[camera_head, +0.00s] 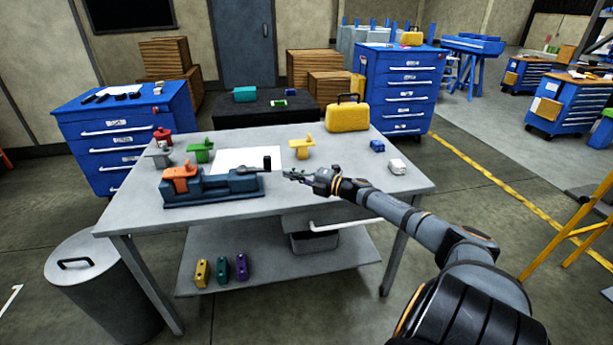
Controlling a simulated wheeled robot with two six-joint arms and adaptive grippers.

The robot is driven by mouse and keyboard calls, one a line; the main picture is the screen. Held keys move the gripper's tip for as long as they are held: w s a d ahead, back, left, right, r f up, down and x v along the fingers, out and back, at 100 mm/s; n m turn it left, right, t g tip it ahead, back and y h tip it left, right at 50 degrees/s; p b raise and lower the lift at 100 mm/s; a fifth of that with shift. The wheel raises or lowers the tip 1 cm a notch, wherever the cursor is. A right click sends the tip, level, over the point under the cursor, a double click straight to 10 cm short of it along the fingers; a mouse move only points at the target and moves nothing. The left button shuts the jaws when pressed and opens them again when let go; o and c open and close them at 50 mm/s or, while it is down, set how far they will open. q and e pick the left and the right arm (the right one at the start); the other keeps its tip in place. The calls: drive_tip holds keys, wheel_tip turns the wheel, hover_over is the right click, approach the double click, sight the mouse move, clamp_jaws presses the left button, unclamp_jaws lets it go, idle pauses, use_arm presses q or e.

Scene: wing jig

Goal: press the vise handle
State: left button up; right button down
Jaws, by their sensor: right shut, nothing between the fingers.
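The vise (213,187) is dark blue-grey and sits on the front left part of the grey table (360,205). An orange piece (181,176) is at its left end. The vise handle (266,163) is a dark upright grip on an arm at the vise's right end. My right gripper (290,175) reaches in from the right over the table. It is shut and empty, a little to the right of the handle, and looks apart from it. My left gripper is not in view.
A white sheet (250,157) lies behind the vise. Green (201,150) and yellow (302,146) pieces stand near it. A yellow case (348,115) is at the back right, with a blue block (377,146) and a white item (397,166) nearby.

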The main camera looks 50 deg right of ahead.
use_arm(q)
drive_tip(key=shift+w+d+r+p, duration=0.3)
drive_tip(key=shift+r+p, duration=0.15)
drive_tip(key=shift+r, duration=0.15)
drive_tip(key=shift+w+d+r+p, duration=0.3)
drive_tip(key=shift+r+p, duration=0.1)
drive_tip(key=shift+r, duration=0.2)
use_arm(e)
drive_tip(key=v, duration=0.4)
drive_tip(key=shift+s+d+r, duration=0.2)
drive_tip(key=shift+d+r, duration=0.05)
drive_tip(key=shift+d, duration=0.15)
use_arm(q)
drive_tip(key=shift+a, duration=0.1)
